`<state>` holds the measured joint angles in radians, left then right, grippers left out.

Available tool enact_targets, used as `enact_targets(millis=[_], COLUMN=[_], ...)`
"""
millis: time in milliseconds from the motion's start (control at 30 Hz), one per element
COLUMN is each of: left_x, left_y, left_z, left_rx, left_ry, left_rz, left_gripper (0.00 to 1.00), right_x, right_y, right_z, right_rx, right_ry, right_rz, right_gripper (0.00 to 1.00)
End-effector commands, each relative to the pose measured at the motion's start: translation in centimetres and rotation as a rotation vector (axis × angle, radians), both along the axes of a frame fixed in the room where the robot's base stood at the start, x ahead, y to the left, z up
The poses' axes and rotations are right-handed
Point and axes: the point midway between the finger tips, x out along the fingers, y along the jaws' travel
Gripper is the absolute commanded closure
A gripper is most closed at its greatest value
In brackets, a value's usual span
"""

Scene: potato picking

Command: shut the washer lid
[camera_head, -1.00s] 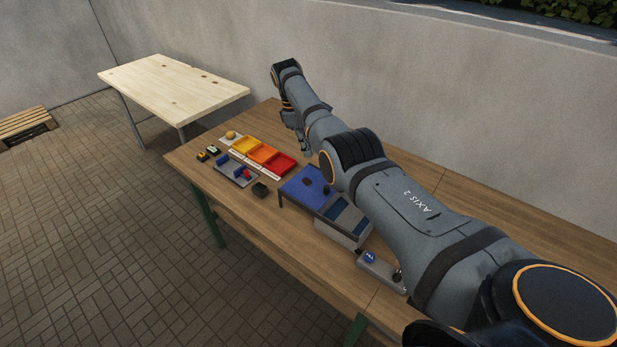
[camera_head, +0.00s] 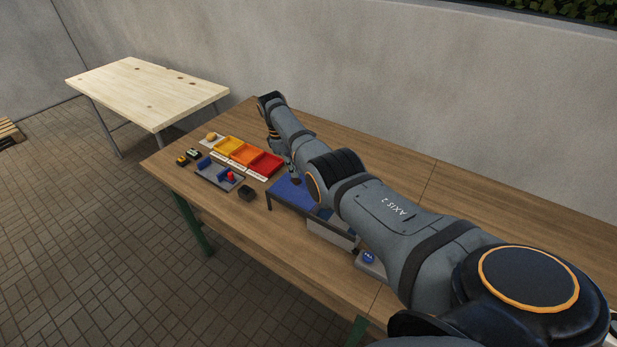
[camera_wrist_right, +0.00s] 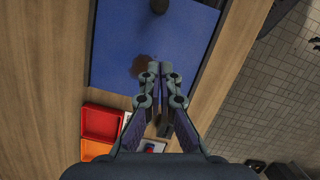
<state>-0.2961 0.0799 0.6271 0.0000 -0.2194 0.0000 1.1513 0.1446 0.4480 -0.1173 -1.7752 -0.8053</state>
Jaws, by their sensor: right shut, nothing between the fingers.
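A grey box (camera_head: 331,235) that may be the washer stands on the table. My right arm covers most of it in the head view, and I cannot make out its lid for certain. A flat blue panel (camera_head: 289,196), raised on dark legs, is beside it. My right gripper (camera_head: 295,179) is over the panel. In the wrist view its fingertips (camera_wrist_right: 160,68) are together and empty, beside the brown patch. My left gripper is out of view.
Yellow, orange and red trays (camera_head: 242,155) stand left of the panel. A grey tray (camera_head: 218,177) with blue and red pieces and a small black block (camera_head: 247,193) are nearer the front edge. A blue button unit (camera_head: 369,260) is at the right. The back of the table is clear.

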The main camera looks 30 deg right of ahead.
Motion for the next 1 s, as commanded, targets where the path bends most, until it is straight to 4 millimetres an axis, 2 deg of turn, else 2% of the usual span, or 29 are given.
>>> enact_targets(millis=[167,200,233,433,867,1000], left_x=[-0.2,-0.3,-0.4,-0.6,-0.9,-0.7], left_y=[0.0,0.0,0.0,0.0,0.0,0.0], left_z=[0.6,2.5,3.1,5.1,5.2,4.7], left_rx=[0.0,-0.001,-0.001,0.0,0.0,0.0], left_ry=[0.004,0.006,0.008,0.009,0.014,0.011], left_rz=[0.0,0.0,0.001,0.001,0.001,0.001], left_gripper=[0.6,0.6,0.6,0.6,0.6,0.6], right_x=[-0.9,-1.4,-1.7,-3.4,-3.9,-3.8], right_y=[-0.6,-1.2,-1.4,-2.6,-2.9,-3.1], right_z=[-3.7,-2.6,-2.6,-3.0,-3.5,-3.7], right_rx=[0.0,-0.002,-0.002,-0.001,0.0,0.0], right_ry=[0.004,0.001,0.001,0.001,0.0,0.0], right_rz=[-0.001,-0.003,-0.003,-0.001,0.0,-0.001], right_gripper=[1.0,1.0,1.0,1.0,1.0,1.0])
